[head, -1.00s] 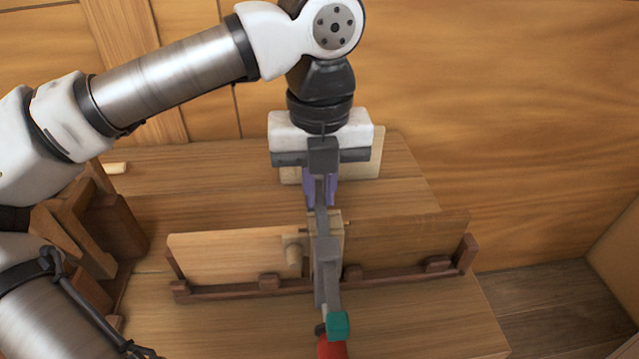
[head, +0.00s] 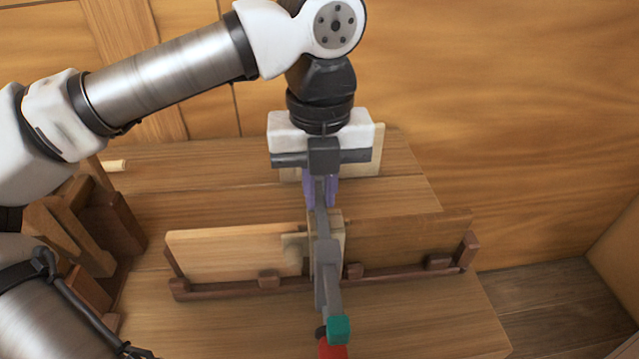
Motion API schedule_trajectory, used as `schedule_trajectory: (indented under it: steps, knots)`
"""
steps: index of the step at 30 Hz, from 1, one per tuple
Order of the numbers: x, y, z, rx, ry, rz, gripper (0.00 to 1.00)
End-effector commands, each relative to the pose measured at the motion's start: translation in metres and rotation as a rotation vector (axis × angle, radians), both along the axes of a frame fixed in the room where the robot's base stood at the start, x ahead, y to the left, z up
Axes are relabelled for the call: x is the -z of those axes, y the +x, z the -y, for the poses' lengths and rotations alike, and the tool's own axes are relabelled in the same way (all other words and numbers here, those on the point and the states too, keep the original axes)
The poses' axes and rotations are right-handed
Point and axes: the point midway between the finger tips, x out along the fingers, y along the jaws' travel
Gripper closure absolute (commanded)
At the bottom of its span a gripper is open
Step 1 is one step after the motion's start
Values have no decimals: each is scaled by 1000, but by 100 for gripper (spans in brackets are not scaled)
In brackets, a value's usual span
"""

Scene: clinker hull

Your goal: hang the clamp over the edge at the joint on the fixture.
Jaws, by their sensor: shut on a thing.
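The clamp (head: 327,275) is a long grey bar with a teal block (head: 339,329) and a red end (head: 333,350) at its near end. My gripper (head: 321,190) has purple fingers shut on the clamp's far part. The clamp passes in front of and above the joint (head: 336,236), where a pale block stands between two boards. The fixture (head: 220,291) is a dark brown rack holding a light board (head: 225,255) on the left and a darker board (head: 410,240) on the right. The clamp hides part of the joint, and I cannot tell whether it touches the edge.
A small pale knob (head: 292,246) shows just left of the clamp against the light board. Brown wooden blocks (head: 75,225) stand at the left of the bench (head: 400,320). A pale panel (head: 376,150) is behind my gripper. The bench front right is clear.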

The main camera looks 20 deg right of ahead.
Motion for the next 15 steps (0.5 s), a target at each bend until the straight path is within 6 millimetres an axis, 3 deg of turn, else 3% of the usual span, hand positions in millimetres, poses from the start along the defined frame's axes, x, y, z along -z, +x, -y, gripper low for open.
schedule_trajectory:
  steps: [8, 9, 13, 15]
  knots:
    - [-1, -4, -1, -1, -1, 0, 100]
    - [-1, -4, -1, 0, -1, 0, 82]
    - [0, -4, -1, 0, -1, -1, 65]
    - [0, -3, -1, 0, 0, -1, 62]
